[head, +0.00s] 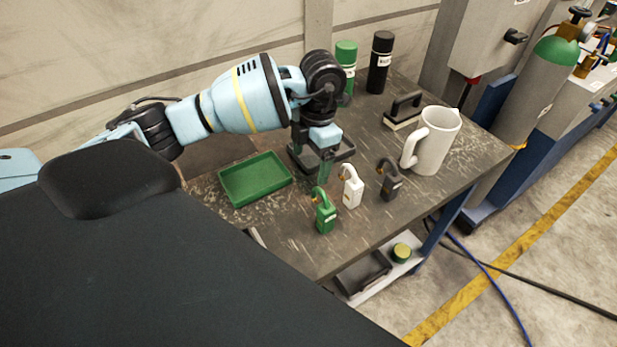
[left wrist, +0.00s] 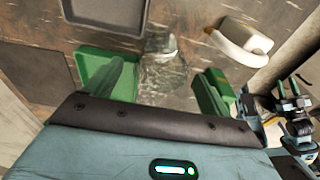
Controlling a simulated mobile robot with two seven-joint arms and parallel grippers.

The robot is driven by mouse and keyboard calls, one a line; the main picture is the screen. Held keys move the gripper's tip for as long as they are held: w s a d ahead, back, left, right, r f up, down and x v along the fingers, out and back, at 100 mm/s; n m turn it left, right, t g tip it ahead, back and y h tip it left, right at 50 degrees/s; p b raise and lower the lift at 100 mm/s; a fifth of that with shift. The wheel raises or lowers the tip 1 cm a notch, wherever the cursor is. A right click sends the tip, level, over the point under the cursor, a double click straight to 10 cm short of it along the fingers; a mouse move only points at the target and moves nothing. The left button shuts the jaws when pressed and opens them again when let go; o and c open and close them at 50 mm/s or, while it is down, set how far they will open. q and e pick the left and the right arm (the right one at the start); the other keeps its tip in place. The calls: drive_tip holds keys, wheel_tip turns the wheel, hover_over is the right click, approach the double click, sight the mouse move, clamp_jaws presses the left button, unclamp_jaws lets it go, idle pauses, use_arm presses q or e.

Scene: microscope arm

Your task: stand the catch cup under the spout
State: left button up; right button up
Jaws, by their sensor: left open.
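My left gripper (head: 324,168) points down over the workbench, beside and partly over a dark tray. In the left wrist view its green fingers (left wrist: 162,85) are apart. A clear, glassy, cup-like thing (left wrist: 163,68) shows between them; I cannot tell if they touch it, and I cannot make it out in the head view. A large white jug (head: 437,141) with a handle stands upright to the right of the gripper. I cannot clearly make out a spout.
Green (head: 324,217), white (head: 351,192) and dark (head: 389,186) padlocks stand in front. Green (head: 346,56) and black (head: 379,62) bottles and a black-handled block (head: 403,110) are behind.

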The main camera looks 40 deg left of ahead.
use_arm(q)
drive_tip(key=shift+s+f, duration=0.1)
drive_tip(key=shift+f, duration=0.6)
drive_tip(key=shift+c, duration=0.4)
drive_tip(key=c, duration=1.4)
drive_tip(key=shift+o, duration=0.2)
wheel_tip(320, 180, up, 10)
